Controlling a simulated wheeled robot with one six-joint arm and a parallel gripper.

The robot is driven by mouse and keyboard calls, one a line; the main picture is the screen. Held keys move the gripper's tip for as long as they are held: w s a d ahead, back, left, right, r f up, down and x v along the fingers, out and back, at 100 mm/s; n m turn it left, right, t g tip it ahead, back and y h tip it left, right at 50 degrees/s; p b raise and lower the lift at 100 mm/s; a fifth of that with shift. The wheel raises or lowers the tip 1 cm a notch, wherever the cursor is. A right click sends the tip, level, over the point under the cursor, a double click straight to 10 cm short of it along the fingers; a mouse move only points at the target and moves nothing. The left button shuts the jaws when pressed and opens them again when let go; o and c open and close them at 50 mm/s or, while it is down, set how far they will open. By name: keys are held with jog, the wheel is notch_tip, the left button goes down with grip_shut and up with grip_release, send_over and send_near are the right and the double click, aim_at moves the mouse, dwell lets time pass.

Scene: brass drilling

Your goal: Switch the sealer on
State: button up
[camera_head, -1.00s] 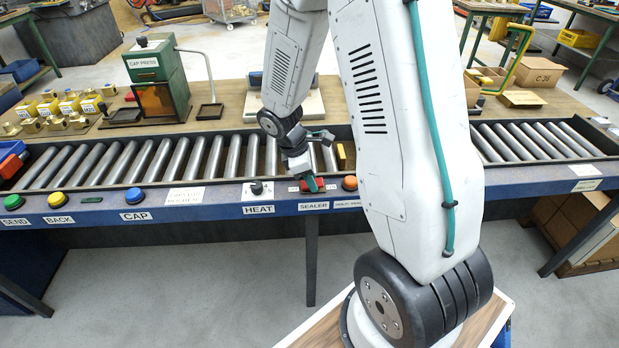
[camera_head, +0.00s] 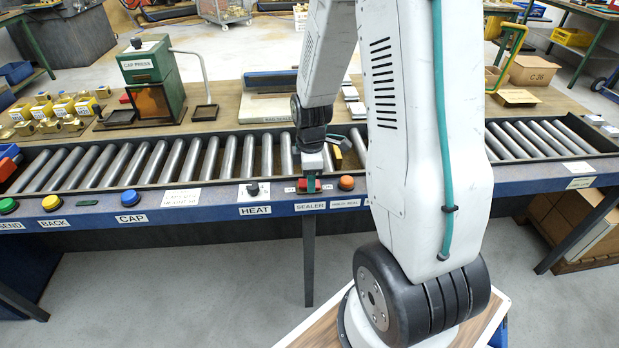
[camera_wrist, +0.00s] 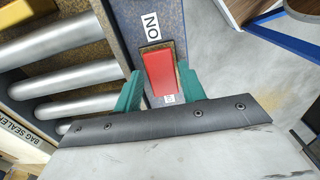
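The sealer switch is a red rocker in a brass-coloured frame on the blue front rail, above the SEALER label (camera_head: 310,206). In the wrist view the red rocker (camera_wrist: 160,73) lies between my two teal fingers, with a white ON label (camera_wrist: 151,27) at its far end and a small label at its near end. My gripper (camera_wrist: 160,72) is open, one finger on each side of the rocker. I cannot tell whether the fingers touch it. In the head view my gripper (camera_head: 311,184) is right over the switch and partly hides it.
An orange button (camera_head: 346,183) is close on the right, and the black HEAT knob (camera_head: 253,188) is on the left. The roller conveyor (camera_head: 180,160) runs behind the rail. A yellow block (camera_head: 336,157) lies just behind my gripper.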

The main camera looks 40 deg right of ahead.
aim_at(314, 196)
jog(key=shift+r, duration=0.1)
notch_tip(314, 196, up, 8)
jog(key=shift+f, duration=0.2)
dwell(0.3)
dwell(0.5)
jog(key=shift+s+a+m, duration=0.1)
jog(key=shift+s+m, duration=0.15)
jog(key=shift+m, duration=0.35)
jog(key=s+a+r+m, duration=0.5)
jog(key=s+a+r, duration=0.2)
jog(key=s+r, duration=0.2)
jog(key=s+a+r+m+t, duration=0.1)
jog(key=s+a+r+m, duration=0.4)
jog(key=s+a+r, duration=0.2)
jog(key=s+r, duration=0.2)
jog(key=s, duration=0.1)
jog(key=shift+s+a, duration=0.15)
jog(key=shift+s, duration=0.05)
